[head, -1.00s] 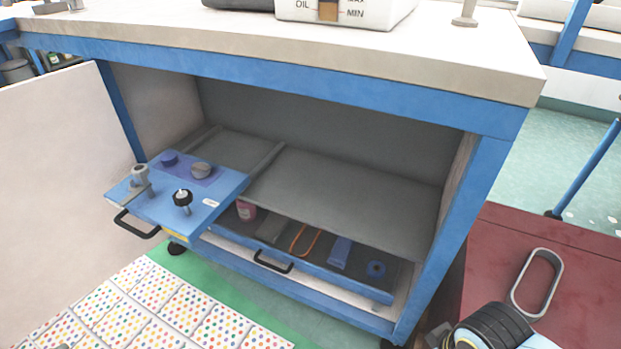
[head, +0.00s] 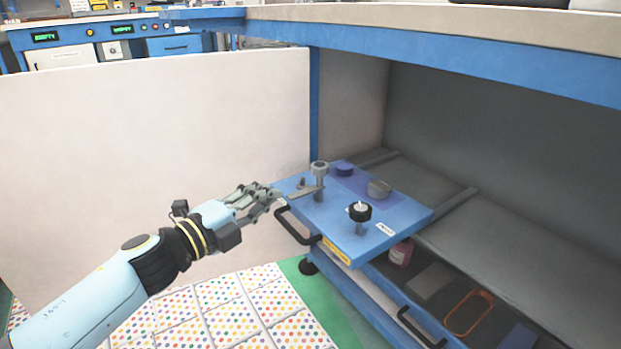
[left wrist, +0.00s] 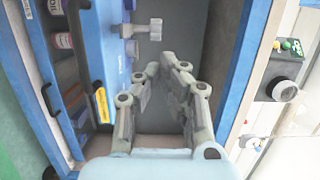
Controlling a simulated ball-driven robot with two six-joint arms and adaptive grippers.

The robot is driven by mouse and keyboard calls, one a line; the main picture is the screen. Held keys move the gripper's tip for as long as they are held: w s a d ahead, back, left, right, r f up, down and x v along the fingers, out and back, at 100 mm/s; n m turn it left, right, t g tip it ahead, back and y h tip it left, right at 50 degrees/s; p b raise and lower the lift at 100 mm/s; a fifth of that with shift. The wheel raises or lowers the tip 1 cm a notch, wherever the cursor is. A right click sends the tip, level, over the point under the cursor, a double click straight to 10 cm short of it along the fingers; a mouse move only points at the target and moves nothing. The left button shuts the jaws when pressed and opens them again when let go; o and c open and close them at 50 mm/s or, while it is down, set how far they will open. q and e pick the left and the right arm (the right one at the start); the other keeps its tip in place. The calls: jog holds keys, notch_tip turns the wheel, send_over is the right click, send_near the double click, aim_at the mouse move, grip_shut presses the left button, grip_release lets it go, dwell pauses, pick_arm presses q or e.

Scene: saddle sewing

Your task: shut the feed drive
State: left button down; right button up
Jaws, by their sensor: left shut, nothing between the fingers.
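The blue plate (head: 385,233), which looks like the feed drive, sticks out from under the table on its rails. It carries a black knob (head: 359,211), a grey post (head: 319,178) and a black front handle (head: 297,229). My left gripper (head: 276,193) is shut and empty at the plate's left front corner, close to the post and handle. I cannot tell if it touches. In the left wrist view the fingertips (left wrist: 167,70) come together beside the blue plate (left wrist: 112,50). My right gripper is not in view.
Below the plate, an open drawer with its own black handle (head: 421,328) holds an orange loop (head: 469,312) and a pink jar (head: 401,252). A pale panel (head: 150,150) stands at the left. The dotted floor mat (head: 235,305) in front is clear.

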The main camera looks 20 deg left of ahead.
aim_at(315, 169)
pick_arm(q)
jog(key=b+x, duration=0.2)
jog(key=x, duration=0.7)
jog(key=shift+w+d+f, duration=0.15)
jog(key=shift+w+f, duration=0.05)
jog(key=shift+w, duration=0.2)
jog(key=shift+w+d+r, duration=0.15)
jog(key=shift+w+d, duration=0.1)
jog(key=shift+w, duration=0.35)
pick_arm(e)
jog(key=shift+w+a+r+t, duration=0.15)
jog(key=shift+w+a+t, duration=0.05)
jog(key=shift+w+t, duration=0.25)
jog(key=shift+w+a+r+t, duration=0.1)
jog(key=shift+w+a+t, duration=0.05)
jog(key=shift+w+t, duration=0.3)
pick_arm(q)
jog(key=shift+r, duration=0.1)
